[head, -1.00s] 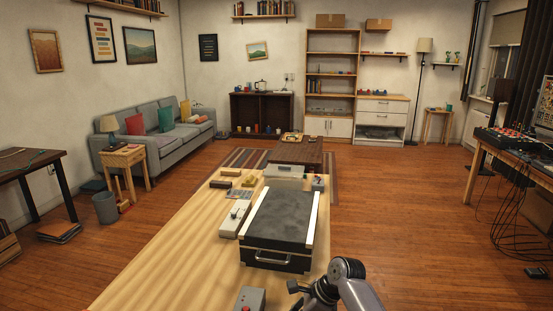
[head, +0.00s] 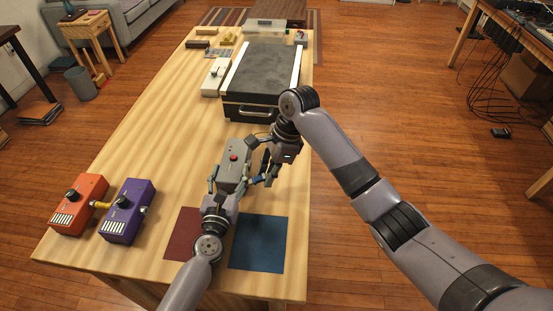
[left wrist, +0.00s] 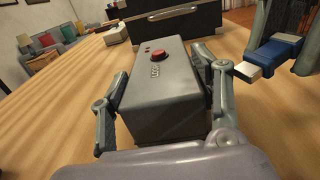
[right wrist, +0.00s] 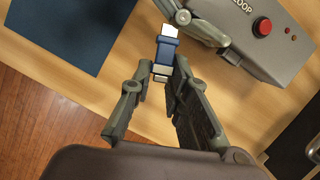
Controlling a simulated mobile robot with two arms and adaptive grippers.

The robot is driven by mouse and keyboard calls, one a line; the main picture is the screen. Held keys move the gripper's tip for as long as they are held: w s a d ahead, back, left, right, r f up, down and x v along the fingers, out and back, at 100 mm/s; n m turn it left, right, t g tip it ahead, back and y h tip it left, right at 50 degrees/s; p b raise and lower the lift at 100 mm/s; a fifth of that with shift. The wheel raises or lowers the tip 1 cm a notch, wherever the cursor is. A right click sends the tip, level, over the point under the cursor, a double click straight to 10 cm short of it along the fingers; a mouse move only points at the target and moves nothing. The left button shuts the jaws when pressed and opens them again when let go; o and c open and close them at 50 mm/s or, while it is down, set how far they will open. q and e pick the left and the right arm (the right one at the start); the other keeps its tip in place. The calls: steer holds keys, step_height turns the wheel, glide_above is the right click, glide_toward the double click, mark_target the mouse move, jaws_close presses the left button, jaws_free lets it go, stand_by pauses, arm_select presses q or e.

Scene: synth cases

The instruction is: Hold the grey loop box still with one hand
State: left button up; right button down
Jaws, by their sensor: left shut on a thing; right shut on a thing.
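The grey loop box (head: 234,153) stands on the wooden table with a red button on top. It also shows in the left wrist view (left wrist: 162,95), between the fingers of my left gripper (left wrist: 160,112). My left gripper (head: 229,182) is shut on its two long sides. My right gripper (head: 264,177) is just right of the box, shut on a small blue plug (right wrist: 167,52). The plug has a pale tip and a metal end, and points past the fingertips. The plug appears apart from the box. In the right wrist view the right fingers (right wrist: 158,88) hold its metal end.
Orange (head: 78,204) and purple (head: 128,211) pedals, joined by a yellow piece, stand at the left front. A dark red mat (head: 183,228) and a blue mat (head: 258,243) lie near the front edge. A large black case (head: 262,72) stands behind the box.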

steer(key=s+n+h, duration=0.1)
steer(key=s, duration=0.3)
steer(key=s+a+n+h, duration=0.1)
steer(key=s+n, duration=0.1)
steer(key=s, duration=0.2)
steer(key=s+r+n+h, duration=0.1)
steer(key=s, duration=0.4)
steer(key=shift+a+n, duration=0.15)
steer(key=shift+n, duration=0.25)
steer(key=shift+w+f, duration=0.1)
steer(key=shift+f, duration=2.55)
steer(key=c, duration=1.4)
jaws_free()
steer(key=shift+c, duration=0.2)
steer(key=shift+r, duration=0.1)
step_height(320, 180, up, 12)
